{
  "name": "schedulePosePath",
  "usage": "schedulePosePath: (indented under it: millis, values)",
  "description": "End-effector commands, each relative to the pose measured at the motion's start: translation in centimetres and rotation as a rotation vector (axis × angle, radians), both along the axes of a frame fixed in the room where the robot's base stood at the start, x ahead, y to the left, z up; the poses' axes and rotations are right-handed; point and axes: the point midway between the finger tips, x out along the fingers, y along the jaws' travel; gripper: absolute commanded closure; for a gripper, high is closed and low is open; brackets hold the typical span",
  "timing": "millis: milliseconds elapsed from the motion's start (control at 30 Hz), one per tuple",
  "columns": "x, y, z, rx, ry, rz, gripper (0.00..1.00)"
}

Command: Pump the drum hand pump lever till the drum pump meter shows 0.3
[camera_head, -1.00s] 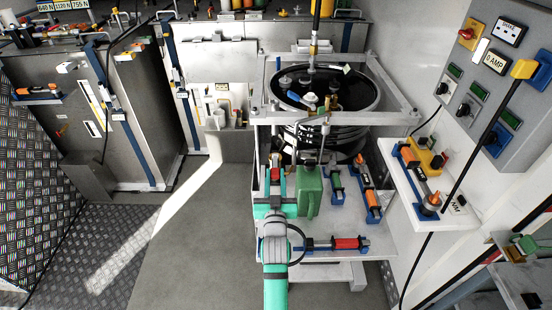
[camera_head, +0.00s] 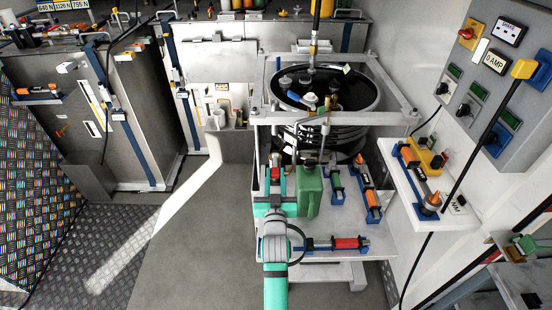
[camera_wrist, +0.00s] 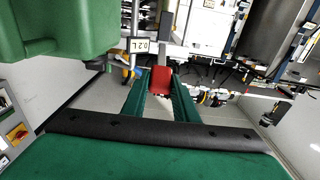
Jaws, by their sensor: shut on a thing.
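My gripper (camera_head: 275,186) is shut on the red grip (camera_wrist: 162,80) of the hand pump lever, at the left front of the drum frame. In the wrist view the red grip lies between my two green fingers, and a grey bar runs on beyond it. The drum pump meter (camera_wrist: 139,45) shows upside down in the wrist view and seems to read 0.27. The black drum (camera_head: 355,92) stands behind in a grey frame. Most of the pump body is hidden behind my gripper and the bench parts.
A green can (camera_head: 308,190) stands close to the right of my gripper and fills the wrist view's upper left. Strapped tools lie on the grey bench (camera_head: 365,245). A wall shelf (camera_head: 455,212) and control panel stand at right. The floor at left is free.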

Motion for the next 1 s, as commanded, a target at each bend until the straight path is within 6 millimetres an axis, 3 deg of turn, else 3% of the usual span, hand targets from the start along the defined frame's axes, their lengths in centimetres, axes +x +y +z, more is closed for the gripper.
schedulePosePath:
  millis: [300, 833, 867, 933, 1000]
  values:
    - [0.7, -0.1, 2.5, -0.001, -0.007, -0.002, 1.00]
    - [0.9, -0.1, 3.3, -0.001, -0.012, -0.002, 1.00]
    - [0.9, -0.1, 3.4, -0.001, -0.012, -0.002, 0.71]
    - [0.9, -0.1, 3.3, -0.001, -0.011, -0.002, 0.54]
    - [0.9, -0.1, 3.2, -0.001, -0.009, -0.001, 0.52]
